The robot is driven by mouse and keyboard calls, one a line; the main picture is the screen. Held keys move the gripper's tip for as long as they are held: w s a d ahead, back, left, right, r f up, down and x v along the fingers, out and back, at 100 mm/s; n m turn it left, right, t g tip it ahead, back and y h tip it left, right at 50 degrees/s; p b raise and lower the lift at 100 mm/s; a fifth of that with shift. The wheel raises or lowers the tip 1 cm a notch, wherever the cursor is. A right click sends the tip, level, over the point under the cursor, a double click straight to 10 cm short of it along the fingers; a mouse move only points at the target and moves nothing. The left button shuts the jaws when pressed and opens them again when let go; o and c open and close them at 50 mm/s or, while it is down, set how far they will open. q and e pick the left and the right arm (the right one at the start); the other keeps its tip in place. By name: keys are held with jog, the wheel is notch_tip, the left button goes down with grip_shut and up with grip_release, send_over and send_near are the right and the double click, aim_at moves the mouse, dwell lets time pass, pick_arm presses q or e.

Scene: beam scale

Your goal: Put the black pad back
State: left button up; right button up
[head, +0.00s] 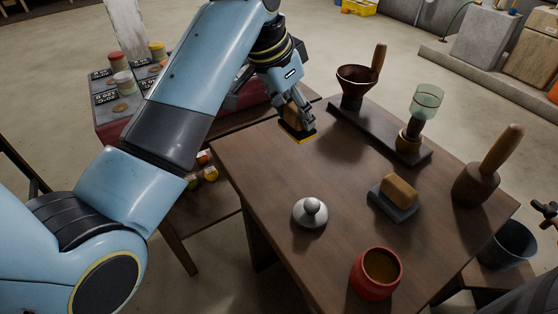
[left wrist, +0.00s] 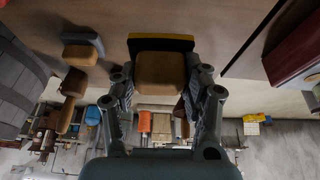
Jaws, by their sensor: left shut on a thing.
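The black pad (head: 296,133) has a yellow edge and a tan block-shaped grip. My left gripper (head: 300,112) is shut on this tan grip, over the far left part of the wooden table (head: 262,180). In the left wrist view the tan grip (left wrist: 160,72) sits between the two fingers, with the black and yellow edge beyond it. I cannot tell whether the pad touches the table. A second pad, a tan block on a grey base (head: 398,192), stands at the table's right middle.
A dark plank (head: 372,128) carries a brown funnel-like cup (head: 357,85) and a green glass (head: 427,100). The table's middle is clear.

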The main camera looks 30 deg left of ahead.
pick_arm(q)
jog(key=w+d+f, duration=0.1)
jog(key=w+d, duration=0.1)
jog(key=w, duration=0.5)
jog(key=s+a+f, duration=0.3)
jog(key=s+a+f+p, duration=0.1)
jog(key=s+a+f, duration=0.2)
jog(key=s+a, duration=0.1)
jog(key=shift+s+f, duration=0.1)
jog(key=shift+f, duration=0.1)
jog(key=shift+s+a+f, duration=0.2)
jog(key=shift+f, duration=0.2)
notch_tip(320, 180, down, 4)
jog(key=shift+r+b, duration=0.1)
jog(key=shift+b, duration=0.3)
pick_arm(e)
jog(key=shift+s+d+r, duration=0.1)
jog(key=shift+s+d, duration=0.1)
jog(key=shift+s, duration=0.3)
jog(key=shift+s+d+r, duration=0.1)
jog(key=shift+s+d, duration=0.05)
jog(key=shift+s, duration=0.3)
